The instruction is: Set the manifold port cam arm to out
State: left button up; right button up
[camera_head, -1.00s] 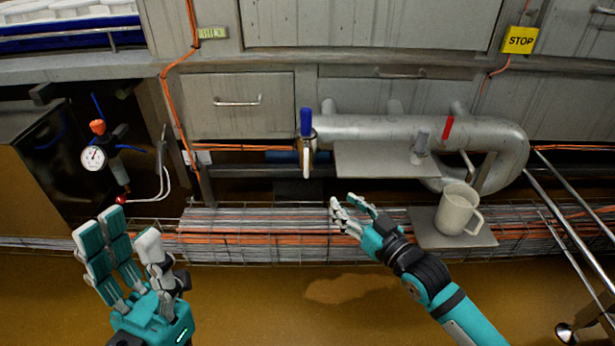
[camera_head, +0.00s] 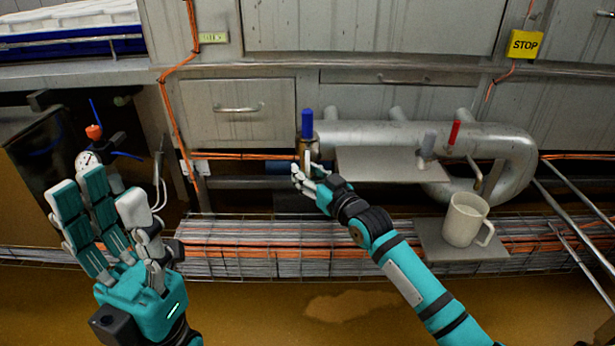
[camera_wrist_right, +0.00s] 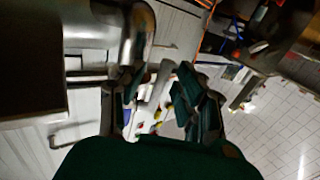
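The manifold is a thick grey metal pipe (camera_head: 385,133) with a U-bend at its right end. At its left port is a fitting with an upright blue handle (camera_head: 307,122) and a pale arm (camera_head: 308,157) hanging below it. My right gripper (camera_head: 307,178) is just below this fitting, its fingertips close to the pale arm; I cannot tell whether they touch. In the right wrist view the fingers (camera_wrist_right: 165,95) are apart, with a pale thing between them, and the pipe end (camera_wrist_right: 133,38) is at upper left. My left gripper (camera_head: 100,205) is open and empty at lower left.
A grey-handled valve (camera_head: 428,143) and a red lever (camera_head: 454,132) stand on the pipe. A plate (camera_head: 375,165) juts out below it. A white mug (camera_head: 465,220) stands on a lower plate. A wire cable tray (camera_head: 250,245) runs beneath. A pressure gauge (camera_head: 87,160) is at left.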

grip_shut()
dwell(0.6)
